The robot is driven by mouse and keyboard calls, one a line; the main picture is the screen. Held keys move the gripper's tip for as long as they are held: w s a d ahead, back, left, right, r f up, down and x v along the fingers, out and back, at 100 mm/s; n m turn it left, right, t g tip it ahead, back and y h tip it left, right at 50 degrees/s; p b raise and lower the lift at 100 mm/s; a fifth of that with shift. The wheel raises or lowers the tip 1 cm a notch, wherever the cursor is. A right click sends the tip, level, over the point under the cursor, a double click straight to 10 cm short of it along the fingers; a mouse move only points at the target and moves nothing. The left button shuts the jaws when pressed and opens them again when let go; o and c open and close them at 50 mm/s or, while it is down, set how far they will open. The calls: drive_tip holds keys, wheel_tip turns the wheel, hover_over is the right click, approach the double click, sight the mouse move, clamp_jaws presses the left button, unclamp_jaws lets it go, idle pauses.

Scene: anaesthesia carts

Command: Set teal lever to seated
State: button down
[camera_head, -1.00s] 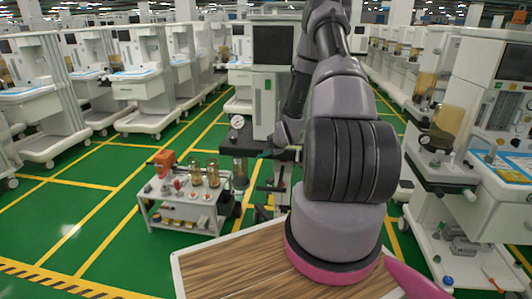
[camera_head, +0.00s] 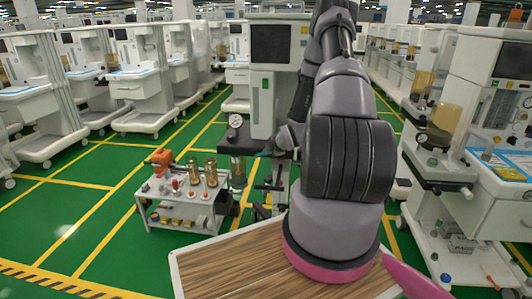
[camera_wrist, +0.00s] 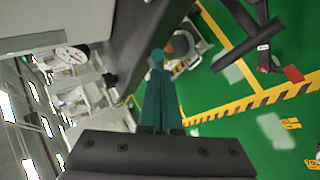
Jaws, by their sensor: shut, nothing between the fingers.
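In the head view, a small teal part of the lever (camera_head: 264,153) shows beside the dark block of the anaesthesia machine (camera_head: 270,85).
A low white trolley (camera_head: 148,190) with brass cylinders and an orange device stands left of the machine. A wood-topped surface (camera_head: 225,270) lies in front. Another cart with an amber canister (camera_head: 444,118) stands close on the right. Green floor is open at left.

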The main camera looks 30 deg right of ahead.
drive_tip(key=shift+s+d+f, duration=0.1)
drive_tip(key=shift+f, duration=0.05)
drive_tip(key=shift+s+d+f+m+t+y, duration=0.2)
drive_tip(key=shift+f+m+t+y, duration=0.1)
drive_tip(key=shift+f+t+y, duration=0.2)
drive_tip(key=shift+s+d+f+m+t+y, duration=0.1)
drive_tip(key=shift+d+f+m+t+y, duration=0.15)
drive_tip(key=shift+f+t+y, duration=0.25)
drive_tip(key=shift+d+f, duration=0.1)
drive_tip(key=shift+f, duration=0.05)
idle(0.4)
drive_tip(key=shift+r, duration=0.8)
